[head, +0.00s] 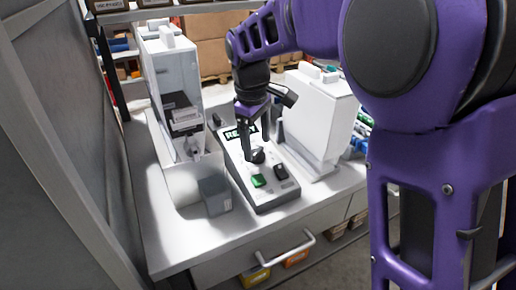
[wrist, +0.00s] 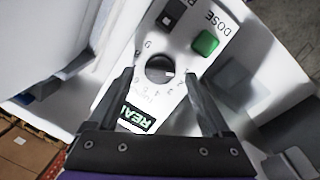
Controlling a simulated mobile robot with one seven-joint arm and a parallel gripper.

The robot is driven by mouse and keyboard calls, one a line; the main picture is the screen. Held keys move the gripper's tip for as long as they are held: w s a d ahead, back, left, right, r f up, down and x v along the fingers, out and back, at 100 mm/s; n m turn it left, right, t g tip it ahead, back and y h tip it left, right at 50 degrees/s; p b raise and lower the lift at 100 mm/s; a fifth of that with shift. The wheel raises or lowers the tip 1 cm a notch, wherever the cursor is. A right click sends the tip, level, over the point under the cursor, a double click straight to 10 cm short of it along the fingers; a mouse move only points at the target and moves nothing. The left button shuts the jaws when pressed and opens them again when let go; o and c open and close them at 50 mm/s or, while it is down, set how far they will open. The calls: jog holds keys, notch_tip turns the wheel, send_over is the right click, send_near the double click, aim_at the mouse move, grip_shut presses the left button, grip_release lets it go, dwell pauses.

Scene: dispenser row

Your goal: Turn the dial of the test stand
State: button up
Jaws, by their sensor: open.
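The test stand (head: 267,194) is a dark-sided, slanted panel with a white face on the counter between two white machines. Its dial (wrist: 160,69) is a round black knob with numbers around it, seen in the wrist view just beyond my fingertips. In the head view the dial (head: 257,156) sits right below my gripper. My gripper (head: 257,143) points down over the panel; in the wrist view its two fingers (wrist: 160,78) stand apart, one on each side of the dial's line, with nothing between them. I cannot tell whether a finger touches the panel.
A green button (wrist: 206,43) and a black switch (wrist: 171,14) sit beyond the dial near the word DOSE. A display (wrist: 137,119) lies nearer. White machines stand at the left (head: 172,85) and right (head: 318,118). A grey box (head: 215,195) stands left of the panel.

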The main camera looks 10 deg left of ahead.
jog(key=shift+w+f, duration=0.1)
jog(key=shift+f, duration=0.75)
grip_shut()
jog(key=shift+r, duration=0.15)
